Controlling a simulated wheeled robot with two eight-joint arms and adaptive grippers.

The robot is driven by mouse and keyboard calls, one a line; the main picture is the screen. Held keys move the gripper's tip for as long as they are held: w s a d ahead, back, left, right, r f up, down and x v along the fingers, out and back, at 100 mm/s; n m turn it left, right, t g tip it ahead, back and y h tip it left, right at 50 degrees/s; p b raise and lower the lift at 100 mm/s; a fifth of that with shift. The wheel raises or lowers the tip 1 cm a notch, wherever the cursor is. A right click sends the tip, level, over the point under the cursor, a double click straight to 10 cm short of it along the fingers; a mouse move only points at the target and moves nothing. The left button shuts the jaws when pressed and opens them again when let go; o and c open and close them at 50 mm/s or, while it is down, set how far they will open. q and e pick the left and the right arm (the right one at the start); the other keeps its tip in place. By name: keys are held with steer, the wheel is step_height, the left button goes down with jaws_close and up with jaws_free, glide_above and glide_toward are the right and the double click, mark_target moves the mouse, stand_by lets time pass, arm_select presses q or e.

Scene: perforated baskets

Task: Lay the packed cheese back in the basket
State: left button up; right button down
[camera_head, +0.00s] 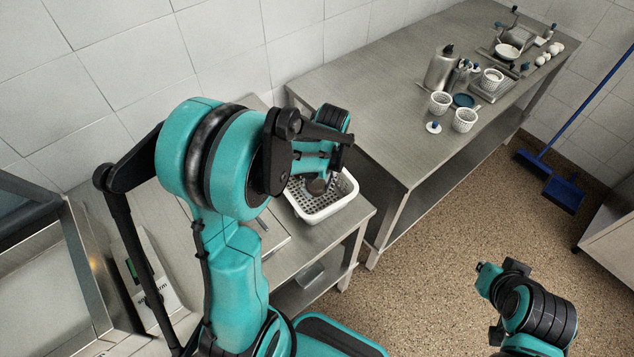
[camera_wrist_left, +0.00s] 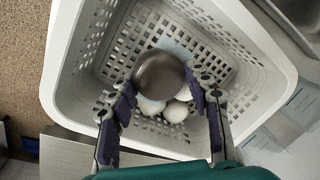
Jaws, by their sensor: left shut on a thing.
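The packed cheese (camera_wrist_left: 160,72) appears as a dark brown, round thing between the fingertips of my left gripper (camera_wrist_left: 168,90). My left gripper is shut on it. In the head view the cheese (camera_head: 316,186) shows as a small dark disc under my left gripper (camera_head: 312,174), at the basket's opening. The white perforated basket (camera_head: 327,213) stands on the near steel table, partly covered by my arm. In the left wrist view the basket (camera_wrist_left: 62,72) surrounds the cheese; its exact height above the floor is unclear. My right gripper (camera_head: 487,272) is small and its fingers cannot be made out.
White rounded things (camera_wrist_left: 176,111) lie in the basket beneath the cheese. A scale (camera_head: 152,283) stands at the left. Open floor lies at the right.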

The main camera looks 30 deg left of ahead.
mark_target(322, 184)
arm_select(q)
steer(key=shift+f+b, duration=0.6)
steer(key=o, duration=1.3)
steer(key=shift+r+p, duration=0.6)
steer(key=shift+r, duration=0.05)
step_height(322, 184, up, 11)
steer(key=d+p, duration=0.1)
steer(key=p, duration=0.2)
steer(key=shift+s+d+r+m+t+h, duration=0.25)
steer(key=shift+s+d+r+m+t, duration=0.45)
steer(key=shift+s+d+t, duration=0.8)
steer(key=shift+s+d+r+m+t+h, duration=0.4)
steer(key=shift+s+d+r+t, duration=0.6)
steer(key=shift+s, duration=0.95)
steer(key=shift+s+d+r+m+t+h, duration=0.15)
steer(key=shift+s+d+r+m+t, duration=0.6)
steer(key=shift+s+d+t, duration=0.75)
